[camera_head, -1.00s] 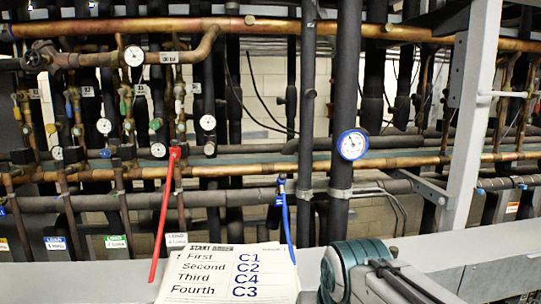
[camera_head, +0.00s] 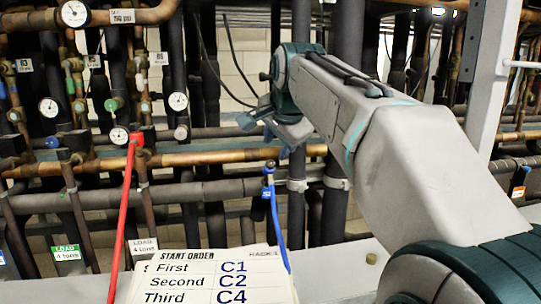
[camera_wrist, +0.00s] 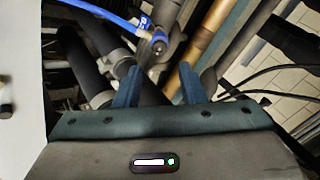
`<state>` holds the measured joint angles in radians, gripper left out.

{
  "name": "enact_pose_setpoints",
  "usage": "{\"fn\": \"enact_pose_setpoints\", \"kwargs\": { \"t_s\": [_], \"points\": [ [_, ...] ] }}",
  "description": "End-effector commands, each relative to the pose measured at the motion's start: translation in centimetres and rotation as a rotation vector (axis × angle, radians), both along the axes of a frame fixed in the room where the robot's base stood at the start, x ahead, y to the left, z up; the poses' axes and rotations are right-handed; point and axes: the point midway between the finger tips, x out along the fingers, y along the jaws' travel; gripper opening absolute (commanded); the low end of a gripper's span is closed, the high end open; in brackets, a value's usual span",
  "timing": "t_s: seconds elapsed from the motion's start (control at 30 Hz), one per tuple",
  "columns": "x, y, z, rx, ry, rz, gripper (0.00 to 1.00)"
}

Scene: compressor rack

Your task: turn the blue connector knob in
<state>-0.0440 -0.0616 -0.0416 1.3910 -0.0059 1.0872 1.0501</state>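The blue connector knob (camera_head: 268,168) sits at the top of the blue hose (camera_head: 278,222), in front of the pipes. In the wrist view the connector (camera_wrist: 158,44) is ahead of the fingers, near the top middle, with the blue hose (camera_wrist: 105,14) running off to the upper left. My gripper (camera_head: 272,138) is above the connector in the head view, apart from it. In the wrist view the two blue fingers of my gripper (camera_wrist: 160,76) are spread with nothing between them.
A red hose (camera_head: 122,210) hangs at the left. A sheet headed START ORDER (camera_head: 195,256) stands below the connector, listing C1, C2, C4. Copper pipes (camera_head: 225,156) and dark pipes (camera_head: 210,191) run close behind. A grey upright post (camera_head: 492,75) stands at the right.

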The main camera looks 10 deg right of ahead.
Motion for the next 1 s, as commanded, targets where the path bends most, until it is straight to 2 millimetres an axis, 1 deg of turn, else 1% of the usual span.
{"fn": "enact_pose_setpoints", "kwargs": {
  "t_s": [0.03,0.47,0.53,0.8,1.0],
  "points": [
    [0.5,0.0,-1.0,0.001,0.003,0.000,0.36],
    [5.1,0.1,-6.2,-0.001,0.003,0.003,0.36],
    [4.9,0.1,-5.7,-0.054,-0.001,0.063,0.36],
    [4.9,0.1,-5.5,-0.244,0.001,0.278,0.36],
    [4.9,0.1,-5.6,-0.325,0.000,0.368,0.36]
  ]
}}
